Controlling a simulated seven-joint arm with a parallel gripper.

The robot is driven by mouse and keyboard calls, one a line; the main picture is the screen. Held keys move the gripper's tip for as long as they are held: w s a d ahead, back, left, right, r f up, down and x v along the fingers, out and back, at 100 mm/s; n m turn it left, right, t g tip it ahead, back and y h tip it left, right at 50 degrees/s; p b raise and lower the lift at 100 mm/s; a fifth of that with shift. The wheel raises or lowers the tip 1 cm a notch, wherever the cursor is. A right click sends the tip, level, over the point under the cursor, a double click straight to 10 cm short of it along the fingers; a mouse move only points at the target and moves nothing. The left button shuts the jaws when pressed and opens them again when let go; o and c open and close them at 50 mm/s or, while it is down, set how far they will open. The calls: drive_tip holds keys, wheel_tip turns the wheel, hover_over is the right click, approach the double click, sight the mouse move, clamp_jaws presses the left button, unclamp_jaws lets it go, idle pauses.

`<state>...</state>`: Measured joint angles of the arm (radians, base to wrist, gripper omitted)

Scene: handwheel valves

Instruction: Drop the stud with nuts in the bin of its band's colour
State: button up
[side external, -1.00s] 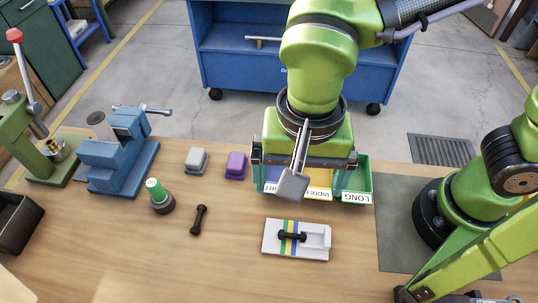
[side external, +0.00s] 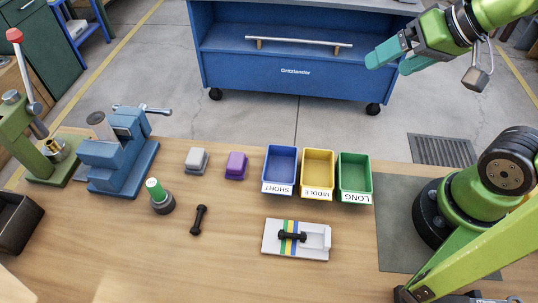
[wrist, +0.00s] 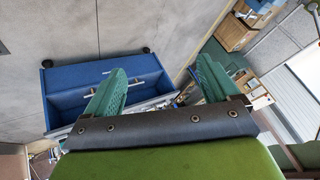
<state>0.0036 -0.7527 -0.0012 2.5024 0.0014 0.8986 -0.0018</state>
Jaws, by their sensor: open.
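A black stud with nuts (side external: 292,236) lies across the striped part of a white gauge block (side external: 316,237), whose bands are blue, yellow and green. Another black stud-like piece (side external: 198,220) lies on the bare table to its left. Three bins stand in a row: blue marked SHORT (side external: 280,167), yellow marked MIDDLE (side external: 317,172) and green marked LONG (side external: 354,175). All three look empty. My gripper (side external: 388,66) is at the upper right, high and away from the table. Its teal fingers are apart with nothing between them, as the wrist view (wrist: 160,72) also shows.
A grey block (side external: 196,160), a purple block (side external: 236,165) and a green-topped dark cylinder (side external: 160,197) stand left of the bins. A blue vise (side external: 120,160), a green press (side external: 45,155) and a dark tray (side external: 18,223) are farther left.

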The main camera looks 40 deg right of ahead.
drive_tip(key=shift+a, duration=0.1)
drive_tip(key=m+g+y, duration=0.1)
drive_tip(key=m+g, duration=0.4)
drive_tip(key=g, duration=0.5)
approach(293, 235)
drive_tip(key=x, duration=0.8)
drive_tip(key=shift+c, duration=0.4)
